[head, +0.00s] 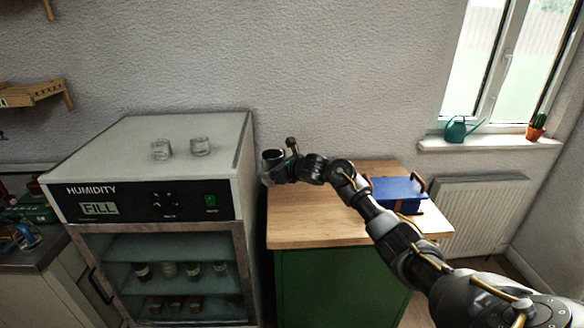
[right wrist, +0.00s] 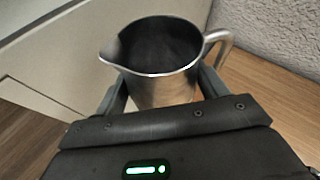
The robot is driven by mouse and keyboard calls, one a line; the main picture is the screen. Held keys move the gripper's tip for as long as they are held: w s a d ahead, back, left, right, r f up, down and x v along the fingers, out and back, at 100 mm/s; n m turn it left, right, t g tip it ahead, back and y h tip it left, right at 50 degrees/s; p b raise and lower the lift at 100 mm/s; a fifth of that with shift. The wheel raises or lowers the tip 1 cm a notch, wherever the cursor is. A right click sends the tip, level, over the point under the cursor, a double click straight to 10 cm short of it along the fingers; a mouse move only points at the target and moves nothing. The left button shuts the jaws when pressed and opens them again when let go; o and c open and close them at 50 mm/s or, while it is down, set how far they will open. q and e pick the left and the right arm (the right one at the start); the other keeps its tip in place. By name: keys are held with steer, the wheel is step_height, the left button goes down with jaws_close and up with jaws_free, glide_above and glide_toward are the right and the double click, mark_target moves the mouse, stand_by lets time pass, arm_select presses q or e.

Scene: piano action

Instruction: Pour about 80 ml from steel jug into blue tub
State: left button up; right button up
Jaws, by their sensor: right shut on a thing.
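The steel jug (head: 272,155) is at the left end of the wooden worktop, close to the cabinet; in the right wrist view the jug (right wrist: 160,80) looks near upright, spout to the left, handle to the right. Its inside is dark, and I cannot tell the liquid level. My right gripper (head: 276,174) is shut on the jug's body, one finger on each side (right wrist: 160,90). I cannot tell whether the jug touches the worktop. A blue box-shaped thing (head: 398,188) with brown end handles sits at the worktop's right; I cannot tell whether it is the blue tub. My left gripper is not in view.
A white humidity cabinet (head: 150,190) stands left of the worktop (head: 310,225), with two glass beakers (head: 200,146) on top. A radiator (head: 485,215) is at the right. A teal watering can (head: 460,130) and potted cactus (head: 536,126) stand on the windowsill.

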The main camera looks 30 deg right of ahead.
steer(key=s+a+f+n+g+y, duration=0.15)
steer(key=s+a+n+y, duration=0.35)
steer(key=s, duration=0.6)
steer(key=s+a+f+n+g+y, duration=0.1)
steer(key=s+a+n+g+y, duration=0.1)
steer(key=s+a, duration=0.7)
steer(key=s+a+f+n+g+y+b, duration=0.1)
steer(key=s+a+f+g+b, duration=0.1)
steer(key=s+f+b, duration=0.8)
steer(key=s+a, duration=0.1)
steer(key=s, duration=0.1)
steer(key=shift+s+f+n, duration=0.25)
steer(key=shift+s+n, duration=0.1)
steer(key=shift+n, duration=0.05)
steer(key=shift+y, duration=0.3)
